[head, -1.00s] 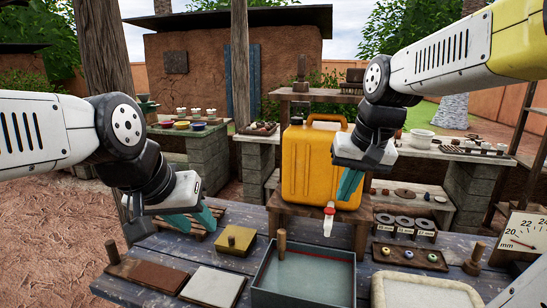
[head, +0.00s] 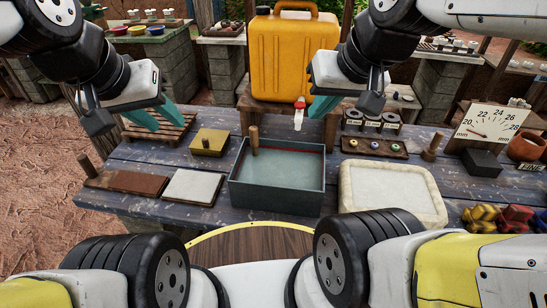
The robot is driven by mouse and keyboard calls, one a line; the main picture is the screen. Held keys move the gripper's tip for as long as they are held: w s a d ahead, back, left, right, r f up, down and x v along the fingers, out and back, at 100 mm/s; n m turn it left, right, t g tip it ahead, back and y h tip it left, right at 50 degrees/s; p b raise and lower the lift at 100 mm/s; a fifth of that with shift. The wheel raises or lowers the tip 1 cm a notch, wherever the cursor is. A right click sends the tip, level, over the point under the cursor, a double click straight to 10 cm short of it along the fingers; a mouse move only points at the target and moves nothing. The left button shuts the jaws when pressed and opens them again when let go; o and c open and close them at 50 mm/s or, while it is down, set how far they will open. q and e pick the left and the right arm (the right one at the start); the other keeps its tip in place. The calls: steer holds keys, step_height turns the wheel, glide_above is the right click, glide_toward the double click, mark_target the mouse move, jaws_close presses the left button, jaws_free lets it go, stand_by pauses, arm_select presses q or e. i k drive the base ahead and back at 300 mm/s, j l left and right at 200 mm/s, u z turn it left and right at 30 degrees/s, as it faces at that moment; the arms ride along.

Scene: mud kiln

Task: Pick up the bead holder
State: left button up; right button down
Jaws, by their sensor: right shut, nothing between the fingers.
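A small dark wooden tray with three coloured beads (head: 374,146), which looks like the bead holder, lies on the blue-grey table (head: 222,211), right of the grey basin. My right gripper (head: 321,110) is shut and empty. It hangs in front of the yellow water container, to the left of and above the bead tray, apart from it. My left gripper (head: 165,120) has its teal fingers apart and looks empty. It is over the slatted wooden rack at the table's left, far from the bead tray.
A grey basin (head: 277,198) stands mid-table; a pale rimmed tray (head: 392,221) lies in front of the bead tray. Behind are a ring rack (head: 371,121) and the yellow container (head: 282,60) with its tap. A dial (head: 491,124) and coloured pieces (head: 497,218) are at right.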

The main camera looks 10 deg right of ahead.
mark_target(513, 218)
steer(key=z, duration=2.45)
steer(key=k+u, duration=0.1)
steer(key=u, duration=1.8)
steer(key=z, duration=1.9)
steer(key=i+l+u, duration=0.35)
steer(key=l, duration=0.25)
